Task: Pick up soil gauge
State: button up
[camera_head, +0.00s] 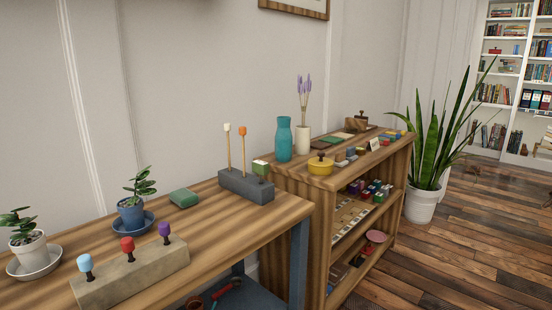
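A dark grey block (246,186) stands at the back right of the wooden table. A green-and-white box-shaped head (260,167) sits at its right end and looks like the soil gauge; any probe below it is hidden in the block. Two thin sticks stand upright in the same block, one with a white tip (227,129) and one with an orange tip (242,131). My gripper is not in view.
A beige block (130,278) at the table front holds light blue, red and purple knobbed pieces. Potted plants in a blue pot (131,214) and a white pot (30,250) stand left. A green pad (184,198) lies behind. A shelf unit (285,183) adjoins right.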

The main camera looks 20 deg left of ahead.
aim_at(260, 167)
jog(key=u, duration=0.55)
jog(key=i, duration=1.2)
jog(key=u, duration=0.75)
